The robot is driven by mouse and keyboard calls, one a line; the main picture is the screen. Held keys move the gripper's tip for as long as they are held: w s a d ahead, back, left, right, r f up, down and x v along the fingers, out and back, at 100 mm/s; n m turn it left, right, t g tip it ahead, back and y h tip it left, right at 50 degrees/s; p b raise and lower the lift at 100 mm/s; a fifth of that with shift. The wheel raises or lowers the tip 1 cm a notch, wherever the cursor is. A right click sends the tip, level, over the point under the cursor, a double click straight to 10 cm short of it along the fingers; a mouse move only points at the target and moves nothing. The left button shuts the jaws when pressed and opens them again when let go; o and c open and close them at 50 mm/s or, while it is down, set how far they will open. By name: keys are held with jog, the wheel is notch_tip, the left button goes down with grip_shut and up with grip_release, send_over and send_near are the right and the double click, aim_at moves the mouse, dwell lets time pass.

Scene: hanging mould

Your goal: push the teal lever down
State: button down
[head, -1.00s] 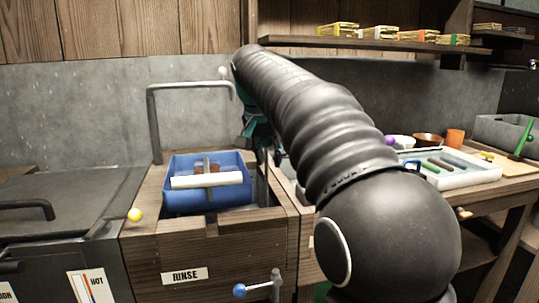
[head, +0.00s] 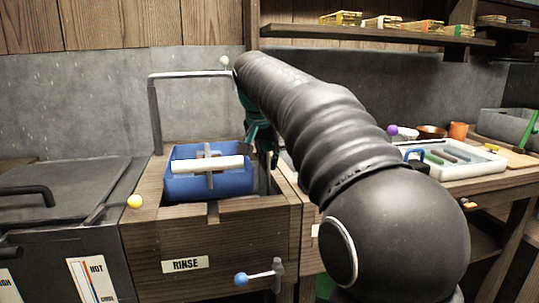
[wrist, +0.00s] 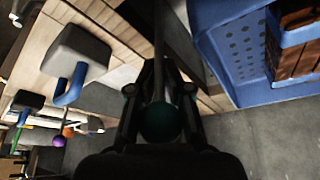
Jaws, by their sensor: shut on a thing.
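The teal lever shows in the wrist view as a dark teal ball knob (wrist: 160,122) with a thin rod running up the picture from it. My gripper (wrist: 158,98) has its two fingers on either side of the knob and rod, shut on it. In the head view my gripper (head: 268,150) is beside the right end of the rinse basin, partly hidden behind my arm. The lever cannot be made out clearly in the head view, so its angle is hard to tell there.
A blue basket (head: 240,183) with a white bar handle sits in the wooden basin, close left of my gripper. A metal pipe (head: 152,110) stands behind it. Levers with a yellow knob (head: 135,201) and a blue knob (head: 240,279) project in front. A white tray (head: 480,168) lies right.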

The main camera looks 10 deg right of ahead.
jog(key=shift+f, duration=0.35)
jog(key=c, duration=1.3)
grip_release()
jog(key=shift+o, duration=0.2)
jog(key=shift+r, duration=0.15)
jog(key=v, duration=1.2)
